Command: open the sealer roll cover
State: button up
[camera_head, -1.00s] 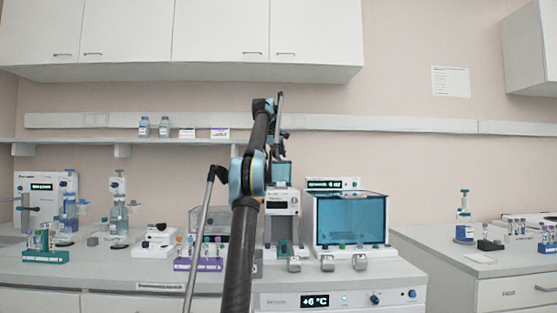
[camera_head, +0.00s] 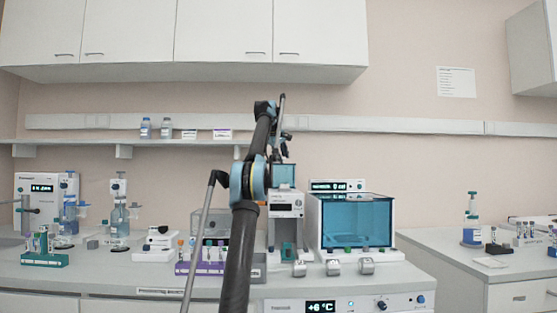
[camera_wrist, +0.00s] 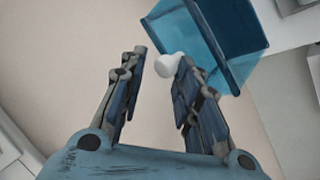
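The sealer (camera_head: 285,205) is a white upright machine on the bench, partly hidden behind my arm. Its roll cover (camera_head: 284,175) is a teal see-through box on top, and it fills the upper middle of the wrist view (camera_wrist: 205,45). It looks closed in the head view, though my arm is close in front. A white rounded knob (camera_wrist: 168,65) sticks out beside the cover. My gripper (camera_wrist: 162,56) is open, its two fingers on either side of the knob, the right finger closer to it. I cannot tell whether that finger touches it.
A white machine with a large teal window (camera_head: 357,222) stands right of the sealer. A purple tube rack (camera_head: 200,268) stands to the left. A wall shelf (camera_head: 75,141) runs behind at about the height of my gripper. The air above the cover is free.

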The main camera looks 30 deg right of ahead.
jog(key=shift+s+d+f, duration=0.1)
jog(key=shift+d, duration=0.15)
jog(key=v, duration=0.5)
jog(key=shift+a, duration=0.15)
jog(key=s+a, duration=0.7)
jog(key=a, duration=0.2)
jog(key=shift+s, duration=0.2)
dwell(0.5)
dwell(0.5)
